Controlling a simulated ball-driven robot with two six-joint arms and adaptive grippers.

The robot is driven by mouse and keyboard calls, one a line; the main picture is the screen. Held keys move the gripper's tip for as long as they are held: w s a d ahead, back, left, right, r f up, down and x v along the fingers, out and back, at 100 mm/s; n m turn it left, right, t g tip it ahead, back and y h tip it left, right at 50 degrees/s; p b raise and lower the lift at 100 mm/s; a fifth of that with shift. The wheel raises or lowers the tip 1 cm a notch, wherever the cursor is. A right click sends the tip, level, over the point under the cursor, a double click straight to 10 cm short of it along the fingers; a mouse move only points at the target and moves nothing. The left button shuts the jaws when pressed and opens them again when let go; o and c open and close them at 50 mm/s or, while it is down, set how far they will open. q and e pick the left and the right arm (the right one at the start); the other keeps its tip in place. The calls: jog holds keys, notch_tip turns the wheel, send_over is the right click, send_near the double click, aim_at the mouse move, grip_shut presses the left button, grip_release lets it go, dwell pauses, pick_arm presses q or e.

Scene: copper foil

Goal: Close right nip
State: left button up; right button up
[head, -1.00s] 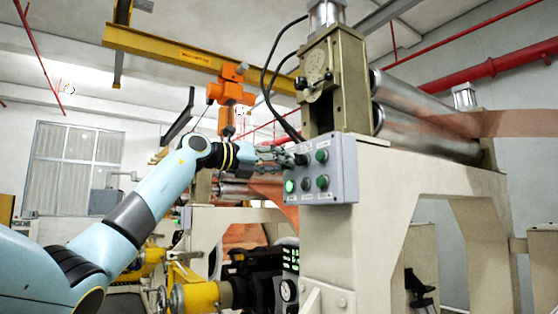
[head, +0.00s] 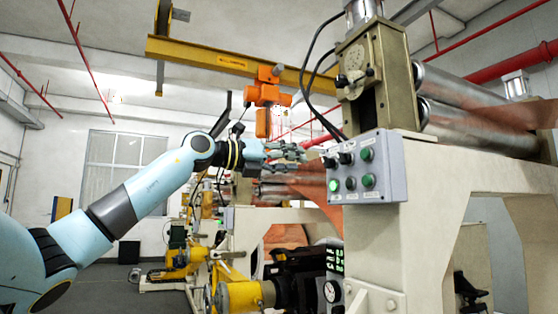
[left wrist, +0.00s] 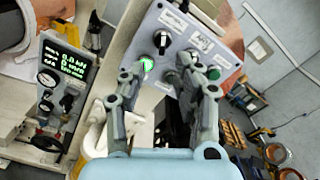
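A grey control box (head: 395,185) with labelled knobs and green buttons is mounted on the beige machine. One green button (head: 334,185) at its lower left is lit; it also glows in the left wrist view (left wrist: 147,64). Two black knobs (head: 345,159) sit in the upper row. Two steel rollers, upper (head: 455,90) and lower (head: 470,128), lie behind with copper foil (head: 520,115) at them; I cannot tell whether they touch. My left gripper (head: 303,149) is open and empty, just left of the box; its fingers (left wrist: 160,66) spread before the panel. My right gripper is out of view.
Black cables (head: 310,80) hang above the box. An orange hoist (head: 265,95) hangs behind my left arm. Below are a gauge panel (head: 332,275) and yellow machine parts (head: 238,298). The beige frame (head: 420,235) stands close on the right.

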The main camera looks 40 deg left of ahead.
pick_arm(q)
jog(key=shift+v, duration=1.75)
jog(key=shift+s, duration=0.1)
